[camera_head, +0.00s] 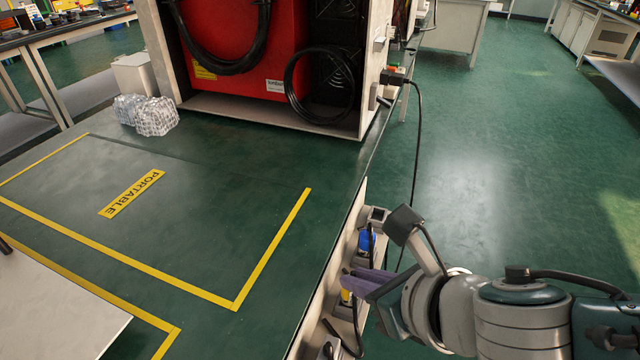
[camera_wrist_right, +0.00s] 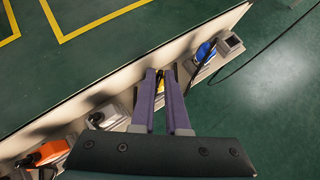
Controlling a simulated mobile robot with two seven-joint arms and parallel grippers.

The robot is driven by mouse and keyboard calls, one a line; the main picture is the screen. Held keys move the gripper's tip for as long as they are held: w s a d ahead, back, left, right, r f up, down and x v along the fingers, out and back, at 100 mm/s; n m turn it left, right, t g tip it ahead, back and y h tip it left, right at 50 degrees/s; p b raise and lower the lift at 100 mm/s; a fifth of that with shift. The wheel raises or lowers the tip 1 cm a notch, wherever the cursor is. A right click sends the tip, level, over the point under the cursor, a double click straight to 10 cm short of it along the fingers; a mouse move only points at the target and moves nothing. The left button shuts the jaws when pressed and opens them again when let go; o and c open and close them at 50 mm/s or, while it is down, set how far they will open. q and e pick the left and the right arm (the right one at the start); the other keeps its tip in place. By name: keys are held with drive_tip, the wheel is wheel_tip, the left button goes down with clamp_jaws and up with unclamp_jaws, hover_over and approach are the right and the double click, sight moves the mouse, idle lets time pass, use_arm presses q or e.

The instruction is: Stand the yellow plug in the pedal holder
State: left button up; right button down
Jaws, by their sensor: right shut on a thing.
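The yellow plug (camera_head: 346,297) shows as a small patch beside and below my right gripper's fingers, low at the table's side. In the right wrist view the yellow plug (camera_wrist_right: 161,86) shows between the two purple fingers, partly hidden by them. My right gripper (camera_head: 352,281) is shut on it; its fingertips also show in the right wrist view (camera_wrist_right: 162,74). The plug is at the row of grey holders along the side panel; whether it is seated in one is hidden. I cannot tell which holder is the pedal holder. My left gripper is not in view.
A blue plug (camera_head: 366,241) sits in the row, beside an empty-looking grey holder (camera_wrist_right: 232,43). An orange plug (camera_wrist_right: 48,153) sits at the row's other end. Black cables hang near the gripper. The table edge is close; the floor to the right is clear.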

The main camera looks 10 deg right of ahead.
drive_tip(key=shift+f, duration=0.2)
drive_tip(key=c, duration=0.8)
unclamp_jaws()
drive_tip(key=shift+c, duration=0.2)
wheel_tip(320, 180, up, 9)
drive_tip(key=p, duration=0.9)
drive_tip(key=shift+p, duration=0.3)
